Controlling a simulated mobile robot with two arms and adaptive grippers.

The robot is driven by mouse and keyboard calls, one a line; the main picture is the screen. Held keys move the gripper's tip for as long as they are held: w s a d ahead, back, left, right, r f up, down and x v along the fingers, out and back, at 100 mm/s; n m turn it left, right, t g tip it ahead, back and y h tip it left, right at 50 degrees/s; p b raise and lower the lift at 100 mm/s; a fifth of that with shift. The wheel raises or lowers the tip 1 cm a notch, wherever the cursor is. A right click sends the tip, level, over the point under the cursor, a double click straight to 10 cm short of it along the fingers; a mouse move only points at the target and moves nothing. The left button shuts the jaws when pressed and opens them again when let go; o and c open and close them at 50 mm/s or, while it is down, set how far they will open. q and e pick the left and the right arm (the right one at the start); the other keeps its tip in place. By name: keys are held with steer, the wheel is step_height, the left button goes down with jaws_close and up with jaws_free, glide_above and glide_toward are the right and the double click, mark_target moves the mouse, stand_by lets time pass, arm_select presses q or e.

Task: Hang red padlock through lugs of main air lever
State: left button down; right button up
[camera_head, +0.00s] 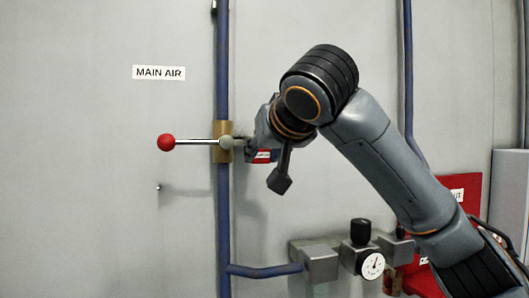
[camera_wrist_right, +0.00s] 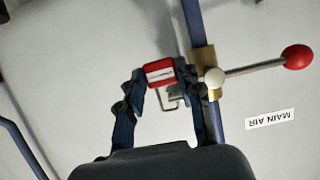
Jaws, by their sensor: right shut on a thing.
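The main air lever (camera_head: 190,141) points left from a brass valve body (camera_head: 223,153) on a blue vertical pipe and ends in a red ball. A pale round knob sits at its pivot, and it also shows in the wrist view (camera_wrist_right: 214,77). My right gripper (camera_head: 257,151) is just right of the valve. It is shut on the red padlock (camera_wrist_right: 160,72), which has a white label and sits between the two fingers. The padlock's thin metal shackle (camera_wrist_right: 172,105) shows beside the valve. I cannot tell whether it passes through the lugs. My left gripper is not in view.
A MAIN AIR label (camera_head: 159,73) is on the grey wall. Below my right arm are grey fittings (camera_head: 316,262), a dial gauge (camera_head: 371,266) and a red board (camera_head: 462,192). The wall left of the pipe is mostly clear.

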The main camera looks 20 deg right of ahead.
steer(key=shift+f+b, duration=0.3)
steer(key=shift+f, duration=0.1)
stand_by(0.5)
steer(key=o, duration=1.2)
steer(key=shift+o, duration=0.2)
steer(key=o, duration=0.4)
